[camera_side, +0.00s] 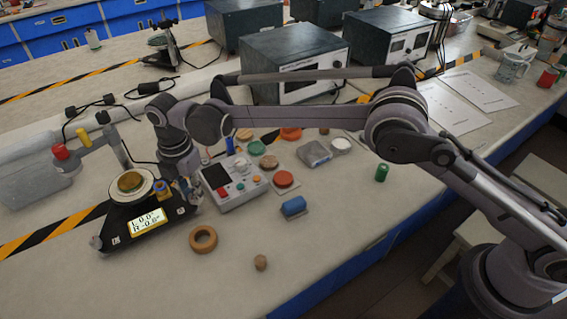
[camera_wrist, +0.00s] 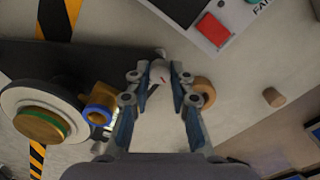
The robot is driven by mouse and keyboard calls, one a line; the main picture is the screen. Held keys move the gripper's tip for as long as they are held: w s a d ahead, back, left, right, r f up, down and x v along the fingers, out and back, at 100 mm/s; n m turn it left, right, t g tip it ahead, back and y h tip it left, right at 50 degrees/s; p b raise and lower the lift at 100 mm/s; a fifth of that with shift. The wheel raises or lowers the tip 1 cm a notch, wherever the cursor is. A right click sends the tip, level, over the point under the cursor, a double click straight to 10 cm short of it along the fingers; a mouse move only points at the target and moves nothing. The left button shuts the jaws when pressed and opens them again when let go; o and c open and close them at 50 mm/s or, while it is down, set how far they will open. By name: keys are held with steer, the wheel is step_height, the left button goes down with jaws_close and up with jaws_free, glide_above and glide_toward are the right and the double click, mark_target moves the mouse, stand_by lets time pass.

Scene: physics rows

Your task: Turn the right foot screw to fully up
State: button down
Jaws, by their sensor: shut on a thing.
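The black levelling base (camera_side: 150,238) stands at the left in the side view, with a lit display (camera_side: 148,222) that seems to read L 0.0° and R -0.0°. A round pale platform with a brass disc (camera_side: 131,182) sits on it. My gripper (camera_side: 187,196) reaches down at the base's right corner. In the wrist view my gripper (camera_wrist: 160,80) is shut around the right foot screw (camera_wrist: 158,72), a pale knob with a small red mark. In the side view the fingers largely hide this screw. The left foot screw (camera_side: 97,242) shows at the base's front left corner.
A control box (camera_side: 233,182) with buttons stands close right of my gripper. A wooden ring (camera_side: 203,238), a small brown piece (camera_side: 261,262) and a blue block (camera_side: 293,206) lie in front. A blue-rimmed yellow cylinder (camera_wrist: 98,112) is close to the fingers.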

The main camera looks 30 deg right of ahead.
steer(key=c, duration=1.2)
jaws_free()
steer(key=shift+o, duration=0.2)
steer(key=shift+r, duration=0.1)
step_height(320, 180, up, 12)
